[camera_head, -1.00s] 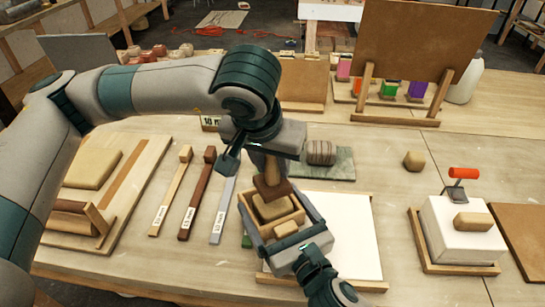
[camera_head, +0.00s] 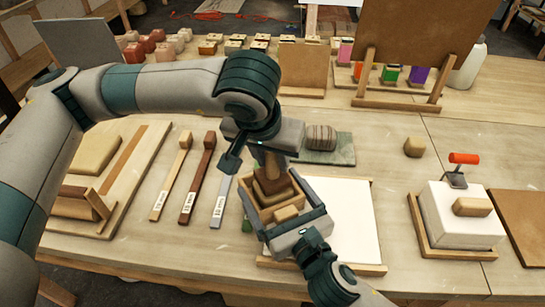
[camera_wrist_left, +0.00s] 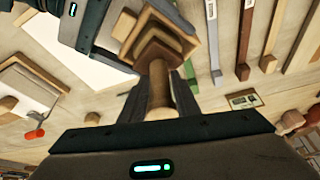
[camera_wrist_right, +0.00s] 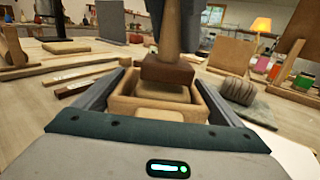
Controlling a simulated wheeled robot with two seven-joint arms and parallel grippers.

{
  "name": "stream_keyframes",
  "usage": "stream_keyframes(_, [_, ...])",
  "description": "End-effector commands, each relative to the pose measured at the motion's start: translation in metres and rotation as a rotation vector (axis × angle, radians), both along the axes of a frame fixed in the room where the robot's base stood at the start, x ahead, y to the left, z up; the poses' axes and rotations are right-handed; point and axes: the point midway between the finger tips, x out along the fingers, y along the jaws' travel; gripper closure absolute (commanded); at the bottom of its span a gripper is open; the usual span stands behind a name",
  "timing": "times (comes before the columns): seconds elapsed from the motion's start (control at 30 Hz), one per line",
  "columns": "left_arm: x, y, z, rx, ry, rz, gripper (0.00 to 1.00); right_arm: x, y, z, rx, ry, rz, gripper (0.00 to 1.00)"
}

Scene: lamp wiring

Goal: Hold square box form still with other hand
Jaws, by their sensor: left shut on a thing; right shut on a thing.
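The square box form (camera_head: 290,226) is a small open wooden frame with tan clay inside. My right gripper (camera_head: 287,208) is shut around it, one finger along each side; the frame also shows between the fingers in the right wrist view (camera_wrist_right: 199,104). My left gripper (camera_head: 270,152) is shut on the upright handle of a wooden tamper (camera_head: 270,187). The tamper's dark block sits over the clay within the frame's outline; I cannot tell whether it touches the clay. The tamper handle fills the middle of the left wrist view (camera_wrist_left: 160,92).
A white sheet on a board (camera_head: 345,225) lies just right of the form. Several labelled sticks (camera_head: 197,180) lie to the left. A striped roll (camera_head: 320,138) rests on a green mat behind. A white block with a red-handled tool (camera_head: 462,215) stands at right.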

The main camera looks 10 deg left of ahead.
Motion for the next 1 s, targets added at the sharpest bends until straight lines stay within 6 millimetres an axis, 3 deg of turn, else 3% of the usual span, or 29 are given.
stream_keyframes(1.0, [0.000,0.000,-0.013,0.001,0.000,0.000,1.00,-0.001,0.000,-0.001,0.000,0.002,0.001,0.37])
